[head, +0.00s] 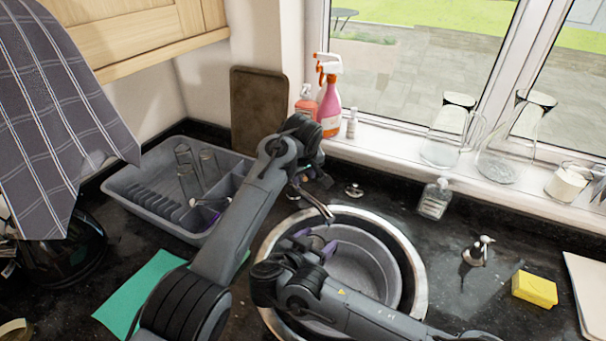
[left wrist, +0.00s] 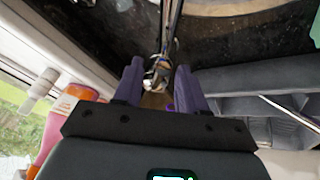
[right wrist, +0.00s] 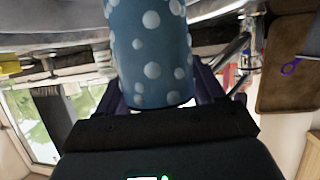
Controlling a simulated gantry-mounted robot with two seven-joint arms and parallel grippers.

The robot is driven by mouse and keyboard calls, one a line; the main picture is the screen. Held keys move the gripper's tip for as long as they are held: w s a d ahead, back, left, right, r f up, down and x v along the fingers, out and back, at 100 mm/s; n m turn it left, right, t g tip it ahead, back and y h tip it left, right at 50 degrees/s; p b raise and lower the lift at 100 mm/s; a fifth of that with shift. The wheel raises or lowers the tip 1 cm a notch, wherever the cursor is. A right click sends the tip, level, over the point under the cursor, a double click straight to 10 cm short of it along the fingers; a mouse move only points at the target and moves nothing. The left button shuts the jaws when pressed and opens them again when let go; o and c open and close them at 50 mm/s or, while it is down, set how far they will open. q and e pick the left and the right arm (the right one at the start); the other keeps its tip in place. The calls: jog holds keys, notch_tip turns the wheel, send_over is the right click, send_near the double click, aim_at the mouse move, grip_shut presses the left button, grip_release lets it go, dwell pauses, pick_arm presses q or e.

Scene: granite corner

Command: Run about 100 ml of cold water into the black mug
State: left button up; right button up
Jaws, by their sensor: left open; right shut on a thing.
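My right gripper (head: 318,248), over the left part of the sink, is shut on a blue cylindrical vessel with white dots (right wrist: 152,45), probably a mug. The vessel fills the space between the fingers in the right wrist view; its inside is hidden. I see no black mug. My left gripper (left wrist: 157,88) is open at the tap, behind the sink; a metal tap part (left wrist: 158,72) shows between its fingers, and contact cannot be told. The tap's spout (head: 318,204) reaches over the sink rim. A grey basin (head: 385,265) sits in the round sink (head: 420,285).
A grey dish rack (head: 135,190) stands left of my left arm. Spray and soap bottles (head: 331,105), glass jugs (head: 445,140) and a clear bottle (head: 434,200) stand behind. A yellow sponge (head: 534,289) lies right; the worktop right of the sink is mostly clear.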

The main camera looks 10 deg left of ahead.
pick_arm(q)
jog(key=shift+c, duration=0.3)
jog(key=shift+f, duration=0.1)
grip_shut()
jog(key=shift+s+f+t, duration=0.1)
jog(key=shift+f+t, duration=0.3)
jog(key=shift+f, duration=0.15)
pick_arm(e)
jog(key=shift+s, duration=0.1)
pick_arm(q)
jog(key=shift+s+f+y, duration=0.1)
jog(key=shift+f+y, duration=0.1)
jog(key=shift+y, duration=0.1)
jog(key=shift+f, duration=0.1)
jog(key=shift+o, duration=0.3)
grip_release()
jog(key=shift+d, duration=0.1)
